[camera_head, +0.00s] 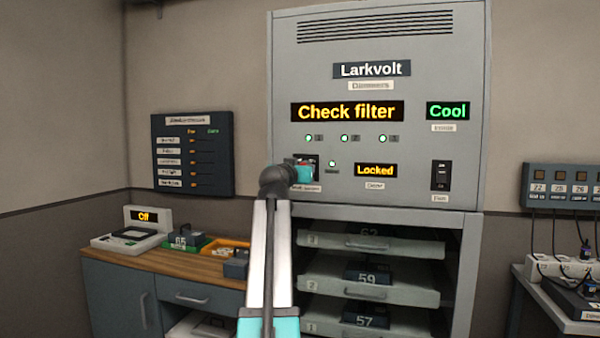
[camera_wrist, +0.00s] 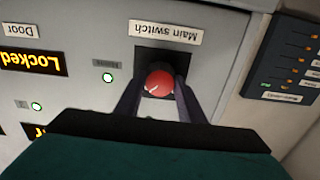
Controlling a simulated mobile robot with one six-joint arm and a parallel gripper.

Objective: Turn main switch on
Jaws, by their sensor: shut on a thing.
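The main switch is a round red knob (camera_wrist: 159,84) in a dark square recess, beside its "Main switch" label (camera_wrist: 165,32) in the wrist view, which is turned upside down. A pale pointer mark shows on the knob, but I cannot tell its setting. My gripper (camera_wrist: 158,92) is shut on the knob, one dark finger on each side. In the head view my gripper (camera_head: 303,172) is at the panel of the grey Larkvolt cabinet (camera_head: 378,130) and mostly hides the switch. A small lit lamp (camera_head: 332,163) is right of the switch.
Displays read "Check filter" (camera_head: 346,111), "Cool" (camera_head: 448,111) and "Locked" (camera_head: 376,170). A black rocker switch (camera_head: 441,174) is at the panel's right. Drawers (camera_head: 372,246) are below. A dark wall panel (camera_head: 193,153) and wooden counter (camera_head: 170,263) stand left.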

